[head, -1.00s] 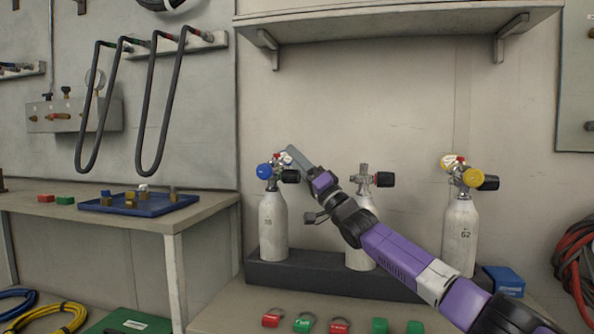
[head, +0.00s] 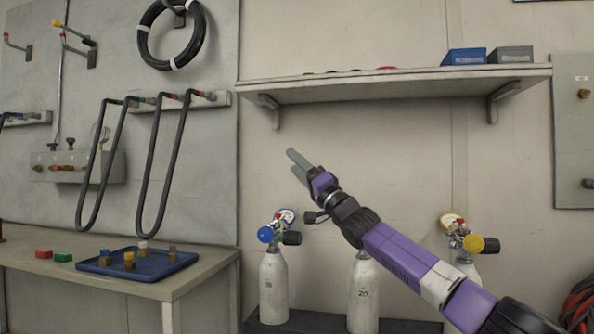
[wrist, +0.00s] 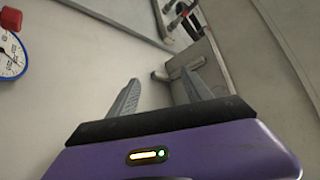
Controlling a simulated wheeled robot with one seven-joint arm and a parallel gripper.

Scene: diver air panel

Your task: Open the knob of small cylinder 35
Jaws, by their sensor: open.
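The left small cylinder (head: 273,290) is white and upright; its dark number is too small to read surely. On its valve are a blue knob (head: 265,234), a black knob (head: 291,238) and a round white gauge (head: 286,216). The middle cylinder (head: 364,290) reads 20 and its top is hidden behind my arm. The right cylinder's yellow knob (head: 473,243) shows beside my arm. My gripper (head: 294,162) is open and empty, above the left cylinder's valve and apart from it. The wrist view shows its spread fingers (wrist: 160,80) and a gauge (wrist: 10,55) at the left edge.
A shelf (head: 390,88) overhangs at upper right, carrying a blue box (head: 465,56) and a grey box (head: 512,54). At left is a table (head: 190,280) with a blue tray (head: 110,265). Black hoses (head: 152,150) hang on the wall panel. The wall around my gripper is bare.

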